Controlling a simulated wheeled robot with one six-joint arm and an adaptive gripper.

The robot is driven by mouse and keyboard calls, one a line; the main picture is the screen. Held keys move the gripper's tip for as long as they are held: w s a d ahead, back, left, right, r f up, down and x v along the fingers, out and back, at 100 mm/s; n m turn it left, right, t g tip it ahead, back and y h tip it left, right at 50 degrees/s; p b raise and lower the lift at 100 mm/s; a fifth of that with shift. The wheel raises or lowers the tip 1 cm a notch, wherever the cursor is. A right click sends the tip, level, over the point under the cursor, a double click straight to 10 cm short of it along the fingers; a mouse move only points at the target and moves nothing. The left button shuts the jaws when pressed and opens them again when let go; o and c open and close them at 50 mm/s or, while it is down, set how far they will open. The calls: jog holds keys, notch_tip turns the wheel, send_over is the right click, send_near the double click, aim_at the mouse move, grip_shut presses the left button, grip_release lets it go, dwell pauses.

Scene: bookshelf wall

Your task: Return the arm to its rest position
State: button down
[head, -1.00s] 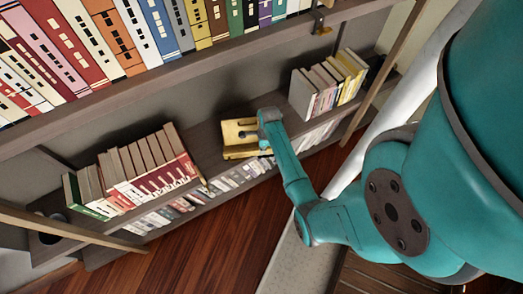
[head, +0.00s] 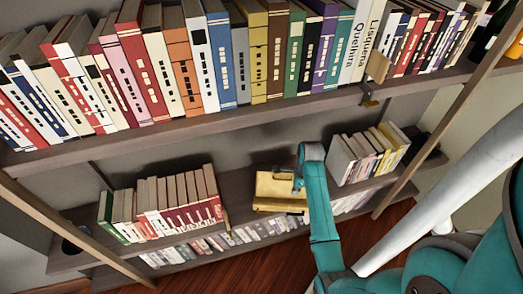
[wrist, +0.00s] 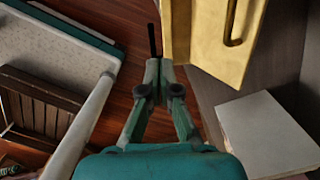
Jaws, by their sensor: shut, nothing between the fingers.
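My gripper (head: 297,180) is at the right end of a yellow box (head: 275,192) on the middle shelf (head: 240,207). In the wrist view, the fingers of my gripper (wrist: 158,68) are together with nothing between them. My teal arm reaches in from the lower right in the head view.
Upright books (head: 165,205) stand left of the box and more books (head: 368,152) stand right of it. A long row of books (head: 210,60) fills the upper shelf. A slanted wooden post (head: 440,130) stands at right. Wooden floor (head: 215,272) lies below.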

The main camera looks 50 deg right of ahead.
jog(key=s+a+f+n+t+h, duration=0.1)
jog(key=a+f+n, duration=0.2)
jog(key=a, duration=0.3)
jog(key=s+a+f+n+t+h, duration=0.1)
jog(key=a+f+n, duration=0.2)
jog(key=a, duration=0.2)
jog(key=s+a+r+n+t+h, duration=0.1)
jog(key=s+a+n+t, duration=0.1)
jog(key=s+a+n, duration=0.3)
jog(key=a+r+n+t, duration=0.1)
jog(key=a+n+t, duration=0.1)
jog(key=a, duration=0.4)
jog(key=s+a+r+n+t, duration=0.2)
jog(key=s+a+r+n, duration=0.2)
jog(key=r, duration=0.4)
jog(key=s+a+r+n+t+y, duration=0.1)
jog(key=s+a+r+n+t, duration=0.2)
jog(key=s+r+n, duration=0.3)
jog(key=s+a+r+n+t+y, duration=0.1)
jog(key=s+a+r+n, duration=0.3)
jog(key=r, duration=0.8)
jog(key=s+n+t, duration=0.1)
jog(key=n, duration=0.1)
jog(key=shift+a+r+n+t, duration=0.2)
jog(key=shift+a+n+t, duration=0.1)
jog(key=shift+a+t, duration=0.1)
